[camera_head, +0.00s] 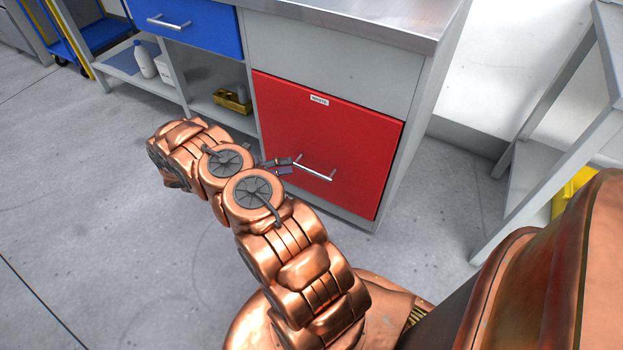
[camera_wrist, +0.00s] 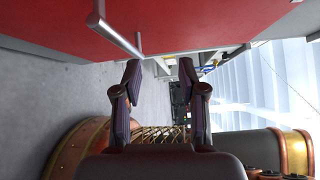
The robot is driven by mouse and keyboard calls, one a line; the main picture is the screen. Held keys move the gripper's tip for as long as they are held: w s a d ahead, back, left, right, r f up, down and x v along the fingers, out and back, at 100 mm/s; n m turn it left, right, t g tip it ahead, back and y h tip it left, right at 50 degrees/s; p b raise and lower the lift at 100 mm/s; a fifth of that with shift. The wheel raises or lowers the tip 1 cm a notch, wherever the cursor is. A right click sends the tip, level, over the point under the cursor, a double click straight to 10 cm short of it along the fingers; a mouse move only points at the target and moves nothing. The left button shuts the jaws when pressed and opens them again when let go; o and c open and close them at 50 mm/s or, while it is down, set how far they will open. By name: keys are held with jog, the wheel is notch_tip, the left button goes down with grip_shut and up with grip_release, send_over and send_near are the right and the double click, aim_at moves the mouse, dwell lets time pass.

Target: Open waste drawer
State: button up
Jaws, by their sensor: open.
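The waste drawer is a red front (camera_head: 345,135) with a small white label near its top edge, set in the grey cabinet. It looks flush with the cabinet, so shut. Its silver bar handle (camera_head: 318,172) shows in the head view. My gripper (camera_head: 284,166) is at the handle's left end. In the wrist view the red front (camera_wrist: 210,20) spans the top and the handle (camera_wrist: 118,30) ends just by the left finger's tip. My gripper (camera_wrist: 160,72) is open, with nothing seen between its fingers. Whether a finger touches the handle I cannot tell.
A blue drawer (camera_head: 188,24) with its own handle is at upper left. Below it, open shelves hold a white bottle (camera_head: 145,60) and a yellow container (camera_head: 232,98). A grey metal frame (camera_head: 545,130) stands at right. The floor (camera_head: 90,200) at left is clear.

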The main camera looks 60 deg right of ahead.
jog(key=n+b, duration=0.1)
jog(key=n, duration=0.1)
send_near(311, 170)
jog(key=s+d+f, duration=0.1)
jog(key=s+d, duration=0.1)
jog(key=shift+h, duration=0.3)
jog(key=shift+b+x, duration=1.1)
jog(key=shift+x, duration=2.55)
jog(key=shift+s+a+f, duration=0.1)
grip_shut()
